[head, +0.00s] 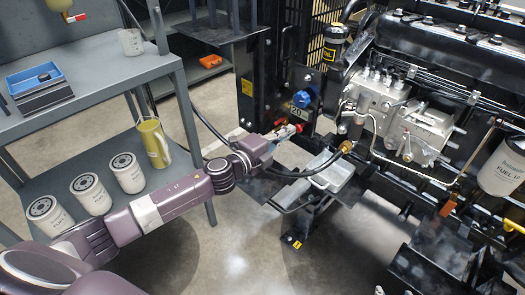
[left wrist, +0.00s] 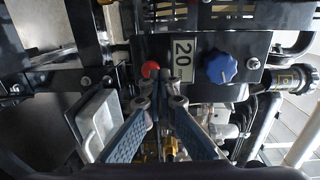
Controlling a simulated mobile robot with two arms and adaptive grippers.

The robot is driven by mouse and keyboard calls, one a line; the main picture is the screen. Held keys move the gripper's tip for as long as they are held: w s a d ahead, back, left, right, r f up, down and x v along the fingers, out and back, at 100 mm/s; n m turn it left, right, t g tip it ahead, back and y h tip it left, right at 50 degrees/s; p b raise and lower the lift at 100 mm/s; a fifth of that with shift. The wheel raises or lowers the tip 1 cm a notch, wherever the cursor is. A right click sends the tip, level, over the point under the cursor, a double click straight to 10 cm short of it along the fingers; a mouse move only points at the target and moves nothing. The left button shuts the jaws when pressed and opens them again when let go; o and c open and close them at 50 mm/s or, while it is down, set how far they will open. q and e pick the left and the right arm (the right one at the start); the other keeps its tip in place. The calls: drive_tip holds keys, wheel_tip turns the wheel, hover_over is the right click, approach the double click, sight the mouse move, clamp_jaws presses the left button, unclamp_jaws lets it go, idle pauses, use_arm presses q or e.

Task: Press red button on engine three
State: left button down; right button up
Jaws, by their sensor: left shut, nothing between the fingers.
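A red button (left wrist: 150,69) shows in the left wrist view on a dark control box, beside a label plate (left wrist: 183,60) that seems to read 20 and a blue knob (left wrist: 222,66). My left gripper (left wrist: 160,82) is shut and empty, its fingertips just beside and partly in front of the button. I cannot tell whether they touch it. In the head view my left gripper (head: 288,131) is at the control box, below the blue knob (head: 301,98). The engine (head: 420,110) stands at the right. No engine number is clear. My right gripper is not in view.
A grey shelf unit (head: 90,82) at the left holds a blue tray (head: 36,78), white filters (head: 91,193) and a yellow jug (head: 153,143). A metal pan (head: 333,172) lies below the control box. A hose passes near my gripper.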

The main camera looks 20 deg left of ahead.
use_arm(q)
drive_tip(key=v, duration=1)
drive_tip(key=shift+p, duration=0.35)
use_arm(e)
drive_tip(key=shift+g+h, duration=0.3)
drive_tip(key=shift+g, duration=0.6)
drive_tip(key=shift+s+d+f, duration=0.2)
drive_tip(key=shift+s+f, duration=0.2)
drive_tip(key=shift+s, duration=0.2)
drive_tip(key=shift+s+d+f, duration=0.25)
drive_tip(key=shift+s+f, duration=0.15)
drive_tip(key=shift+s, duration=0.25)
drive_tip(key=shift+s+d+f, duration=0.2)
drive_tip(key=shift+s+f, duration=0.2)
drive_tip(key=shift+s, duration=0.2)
